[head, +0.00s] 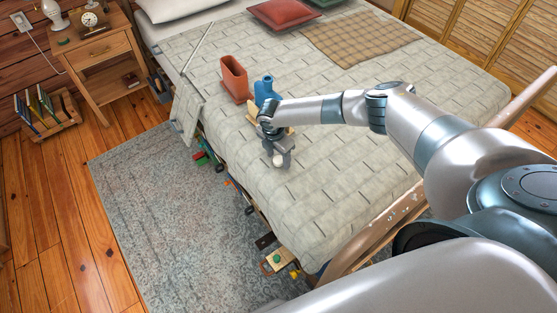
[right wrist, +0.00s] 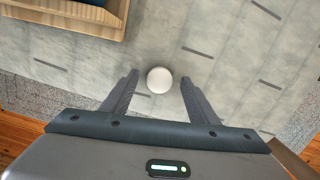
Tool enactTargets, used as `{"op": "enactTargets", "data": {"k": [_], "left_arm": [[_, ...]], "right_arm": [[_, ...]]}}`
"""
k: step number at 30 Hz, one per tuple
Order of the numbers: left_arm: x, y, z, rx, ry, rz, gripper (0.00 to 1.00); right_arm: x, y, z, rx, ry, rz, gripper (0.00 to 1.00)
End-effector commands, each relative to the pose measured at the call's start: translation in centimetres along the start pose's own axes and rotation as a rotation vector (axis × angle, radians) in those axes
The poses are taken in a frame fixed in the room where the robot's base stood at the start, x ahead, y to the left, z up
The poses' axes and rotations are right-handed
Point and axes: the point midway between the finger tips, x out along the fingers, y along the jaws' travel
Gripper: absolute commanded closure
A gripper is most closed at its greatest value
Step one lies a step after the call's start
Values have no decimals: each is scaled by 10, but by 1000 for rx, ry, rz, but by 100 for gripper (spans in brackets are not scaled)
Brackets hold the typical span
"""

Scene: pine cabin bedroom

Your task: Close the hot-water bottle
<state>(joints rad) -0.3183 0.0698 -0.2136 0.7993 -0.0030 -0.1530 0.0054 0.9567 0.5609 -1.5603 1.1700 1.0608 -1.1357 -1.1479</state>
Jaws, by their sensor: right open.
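The blue hot-water bottle (head: 265,86) stands on the bed, its neck up, partly hidden behind my right wrist. In the right wrist view, a blue thing (right wrist: 92,2), apparently the bottle, shows inside a wooden tray at the top left. A small white round piece (right wrist: 159,80), probably the stopper, lies on the quilt near the bed's edge; it also shows in the head view (head: 278,160). My right gripper (head: 276,153) is open above it. In the wrist view the white piece is between the fingertips, apart from both. My left gripper is out of view.
A terracotta-coloured open container (head: 233,80) stands left of the bottle. The wooden tray (right wrist: 65,12) is close to my right gripper. A brown checked blanket (head: 360,38) and red cushion (head: 283,14) lie farther back. The quilt (head: 350,160) right of the gripper is clear.

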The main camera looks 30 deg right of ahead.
Motion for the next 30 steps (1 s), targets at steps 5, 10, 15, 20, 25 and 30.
{"op": "enactTargets", "data": {"k": [5,10,15,20,25,30], "left_arm": [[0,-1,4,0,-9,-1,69],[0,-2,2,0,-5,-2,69],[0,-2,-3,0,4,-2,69],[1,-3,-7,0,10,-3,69],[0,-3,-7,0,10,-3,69],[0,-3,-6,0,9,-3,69]], "right_arm": [[2,0,0,0,0,1,46],[2,0,0,0,0,1,46],[2,0,0,0,0,1,46],[2,0,0,0,0,1,84],[2,0,0,0,0,1,90],[2,0,0,0,0,1,91]]}}
